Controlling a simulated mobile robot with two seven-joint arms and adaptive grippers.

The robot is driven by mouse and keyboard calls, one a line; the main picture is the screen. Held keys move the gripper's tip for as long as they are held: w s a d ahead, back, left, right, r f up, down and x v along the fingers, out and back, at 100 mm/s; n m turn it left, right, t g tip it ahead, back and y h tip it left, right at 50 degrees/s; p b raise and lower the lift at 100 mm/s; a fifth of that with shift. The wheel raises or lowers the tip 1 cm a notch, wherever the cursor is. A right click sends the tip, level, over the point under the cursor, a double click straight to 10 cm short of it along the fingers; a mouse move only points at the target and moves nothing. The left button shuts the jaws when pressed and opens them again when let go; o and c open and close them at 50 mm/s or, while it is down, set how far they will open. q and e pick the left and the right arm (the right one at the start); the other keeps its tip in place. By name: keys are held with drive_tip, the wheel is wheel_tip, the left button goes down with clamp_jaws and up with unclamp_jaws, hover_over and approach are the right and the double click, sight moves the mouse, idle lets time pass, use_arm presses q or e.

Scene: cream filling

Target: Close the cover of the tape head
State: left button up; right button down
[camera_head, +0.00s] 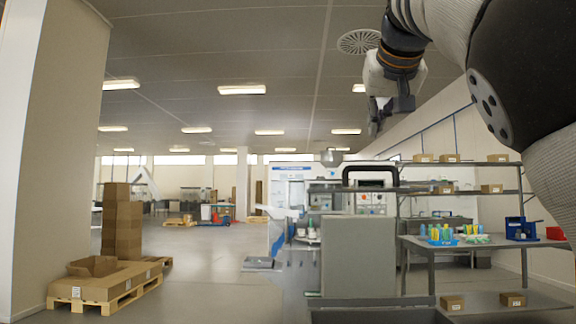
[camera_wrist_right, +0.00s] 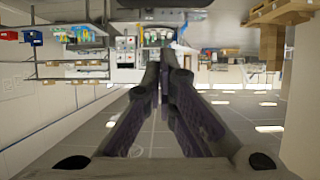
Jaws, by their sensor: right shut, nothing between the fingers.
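My right gripper (camera_head: 377,118) is raised high in the head view, near the ceiling and above the machines. Its fingers also show in the right wrist view (camera_wrist_right: 163,68), where they are shut with nothing held. A white and grey machine (camera_head: 295,185) stands well below and beyond it in the middle of the head view. I cannot make out the tape head or its cover on it, nor whether a cover is open. My left gripper is not in view.
A grey cabinet (camera_head: 358,256) stands in front of the machine. Shelves with small boxes (camera_head: 450,158) and a grey table (camera_head: 480,244) with a blue tray (camera_head: 440,242) are on the right. Cartons on a pallet (camera_head: 103,296) and a pillar are left. The floor between is clear.

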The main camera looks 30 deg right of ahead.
drive_tip(key=w+f, duration=0.1)
drive_tip(key=w+d+f, duration=0.1)
drive_tip(key=w+f, duration=0.1)
drive_tip(key=w+d+f, duration=0.1)
drive_tip(key=shift+w+d+f, duration=0.15)
drive_tip(key=shift+d+f, duration=0.1)
drive_tip(key=shift+f, duration=0.05)
drive_tip(key=shift+a+f, duration=0.1)
drive_tip(key=shift+f, duration=0.25)
drive_tip(key=shift+f, duration=0.1)
idle(0.4)
